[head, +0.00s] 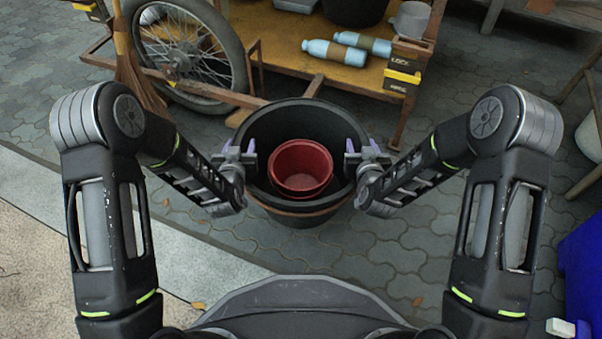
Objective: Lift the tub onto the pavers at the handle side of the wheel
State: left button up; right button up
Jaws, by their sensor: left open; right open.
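A large black tub (262,128) stands upright in the middle of the head view, in front of a wooden cart. A red bucket (303,160) sits inside it. My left gripper (238,150) is at the left side of the tub's rim with its fingers apart. My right gripper (362,150) is at the right side of the rim, also open. I cannot tell whether the fingers touch the rim. The tub's underside is hidden. The spoked wheel (187,52) is at the upper left. Grey pavers (400,245) cover the ground around the tub.
The cart's wooden deck (275,50) holds blue bottles (345,48), yellow-and-black boxes (402,72) and a grey watering can (410,20). A straw broom (135,75) leans near the wheel. A blue bin (585,265) is at the right edge. Pavers between tub and bin look clear.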

pick_arm(q)
grip_shut()
pick_arm(e)
grip_shut()
jog(key=shift+r, duration=0.1)
dwell(1.0)
